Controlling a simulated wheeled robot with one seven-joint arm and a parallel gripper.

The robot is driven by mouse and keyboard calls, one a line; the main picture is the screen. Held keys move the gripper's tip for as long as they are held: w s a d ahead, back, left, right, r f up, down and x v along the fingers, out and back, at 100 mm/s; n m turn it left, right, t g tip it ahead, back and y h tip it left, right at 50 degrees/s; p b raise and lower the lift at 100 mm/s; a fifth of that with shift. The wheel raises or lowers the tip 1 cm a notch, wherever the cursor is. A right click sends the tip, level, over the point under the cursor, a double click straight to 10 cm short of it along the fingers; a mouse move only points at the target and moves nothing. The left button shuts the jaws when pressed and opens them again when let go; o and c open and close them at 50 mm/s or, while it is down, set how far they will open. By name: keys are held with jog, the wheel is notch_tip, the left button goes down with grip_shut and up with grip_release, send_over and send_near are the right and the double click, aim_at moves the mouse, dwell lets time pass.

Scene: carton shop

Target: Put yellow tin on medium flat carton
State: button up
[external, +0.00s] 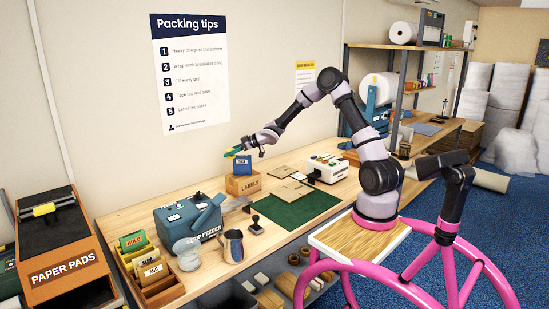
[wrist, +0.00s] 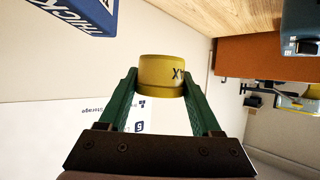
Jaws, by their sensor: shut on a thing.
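The yellow tin (wrist: 162,75), with dark lettering, is between the green fingers of my gripper (wrist: 160,88) in the wrist view. The gripper is shut on it. In the external view my gripper (external: 234,150) is raised near the wall, above and slightly left of a blue box; the tin is very small there. Several flat brown cartons lie on the bench: one (external: 290,191) at the edge of the green mat (external: 300,211), others (external: 283,171) farther back. I cannot tell for sure which is the medium one.
The blue box (external: 244,166) stands on a wooden LABELS box (external: 243,185) below my gripper; it also shows in the wrist view (wrist: 75,16). A blue tape feeder (external: 190,217), a metal jug (external: 234,245) and a stamp (external: 256,220) stand nearby. A white machine (external: 325,168) stands right of the cartons.

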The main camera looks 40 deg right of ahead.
jog(key=s+d+m, duration=0.1)
jog(key=s+d, duration=0.3)
jog(key=d, duration=0.4)
jog(key=s+d, duration=0.4)
jog(key=d, duration=0.4)
jog(key=t+h, duration=0.1)
jog(key=h, duration=0.1)
send_over(292, 191)
jog(key=shift+m, duration=0.4)
jog(key=f, duration=1.6)
jog(key=shift+w+d, duration=0.1)
jog(key=shift+d, duration=0.1)
jog(key=shift+f, duration=2.6)
jog(key=shift+f, duration=0.15)
jog(key=o, duration=1.4)
jog(key=shift+o, duration=0.2)
